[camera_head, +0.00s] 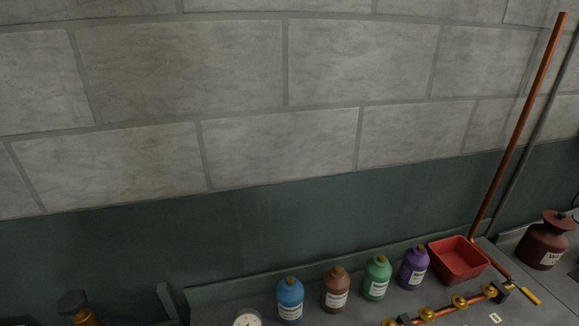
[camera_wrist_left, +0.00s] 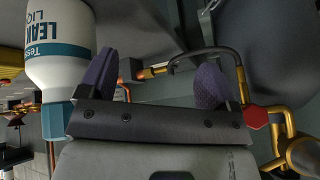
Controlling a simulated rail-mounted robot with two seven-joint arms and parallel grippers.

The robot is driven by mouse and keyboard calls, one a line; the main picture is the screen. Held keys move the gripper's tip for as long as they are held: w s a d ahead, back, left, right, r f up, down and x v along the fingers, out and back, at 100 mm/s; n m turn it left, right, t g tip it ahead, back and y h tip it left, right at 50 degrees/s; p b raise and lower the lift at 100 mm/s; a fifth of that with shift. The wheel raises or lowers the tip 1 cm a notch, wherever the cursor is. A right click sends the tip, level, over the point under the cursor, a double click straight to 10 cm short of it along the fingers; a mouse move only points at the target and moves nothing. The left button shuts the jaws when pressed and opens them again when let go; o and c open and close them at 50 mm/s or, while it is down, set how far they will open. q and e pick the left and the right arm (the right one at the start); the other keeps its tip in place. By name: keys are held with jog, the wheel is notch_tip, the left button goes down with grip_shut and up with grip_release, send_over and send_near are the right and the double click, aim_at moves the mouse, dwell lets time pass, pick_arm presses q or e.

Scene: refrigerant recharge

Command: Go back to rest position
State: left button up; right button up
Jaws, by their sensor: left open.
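My left gripper (camera_wrist_left: 155,80) shows in the left wrist view with its two purple fingertips spread wide apart and nothing between them. A white bottle with a teal cap and a leak liquid label (camera_wrist_left: 60,55) is at the left of that view, just outside the left-hand fingertip. I cannot tell whether the two touch. Neither gripper shows in the head view, and my right gripper is in no view.
A blue bottle (camera_head: 290,301), brown bottle (camera_head: 336,290), green bottle (camera_head: 377,279) and purple bottle (camera_head: 413,268) stand on the bench. A red tray (camera_head: 459,261), copper pipework with yellow valves (camera_head: 459,302), a gauge (camera_head: 246,320) and a dark red container (camera_head: 549,240) are nearby. In the wrist view, a red hexagonal part (camera_wrist_left: 256,117) is close right.

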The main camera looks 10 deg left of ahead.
pick_arm(q)
jog(key=s+d+r+n+g+h, duration=0.1)
jog(key=s+d+n+g, duration=0.2)
jog(key=s, duration=0.5)
notch_tip(320, 180, up, 22)
jog(key=m+p, duration=0.1)
jog(key=p, duration=2.2)
jog(key=shift+d+r, duration=0.25)
jog(key=shift+d, duration=0.05)
jog(key=shift+c, duration=0.3)
